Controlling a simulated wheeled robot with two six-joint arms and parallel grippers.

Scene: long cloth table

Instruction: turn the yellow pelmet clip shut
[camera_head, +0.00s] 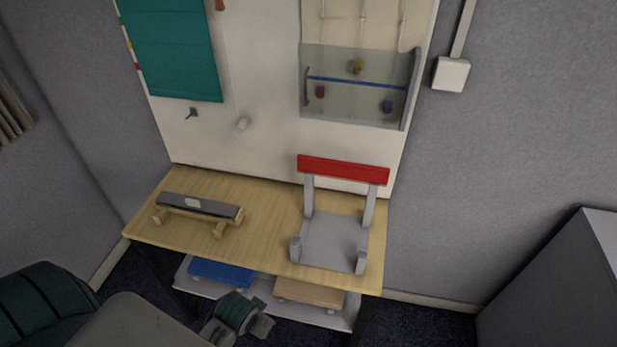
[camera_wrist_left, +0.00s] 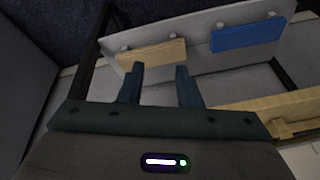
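A small yellow piece (camera_head: 356,66), which looks like the yellow clip, shows behind a clear panel (camera_head: 345,112) on the white wall board, above a blue strip. It is too small to tell whether it is turned open or shut. A red piece (camera_head: 320,91) and a blue piece (camera_head: 387,106) sit lower in the same panel. My left gripper (camera_head: 238,318) is low, by the table's front edge, far from the panel. In the left wrist view its two fingers (camera_wrist_left: 158,72) are apart with nothing between them. My right gripper is not in view.
A wooden table (camera_head: 265,225) holds a grey-topped wooden rack (camera_head: 205,205) and a grey stand with a red bar (camera_head: 342,170). Below is a shelf with a blue block (camera_head: 220,272) and a tan block (camera_head: 310,293). A teal cloth (camera_head: 175,50) hangs left. A grey cabinet (camera_head: 560,285) stands right.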

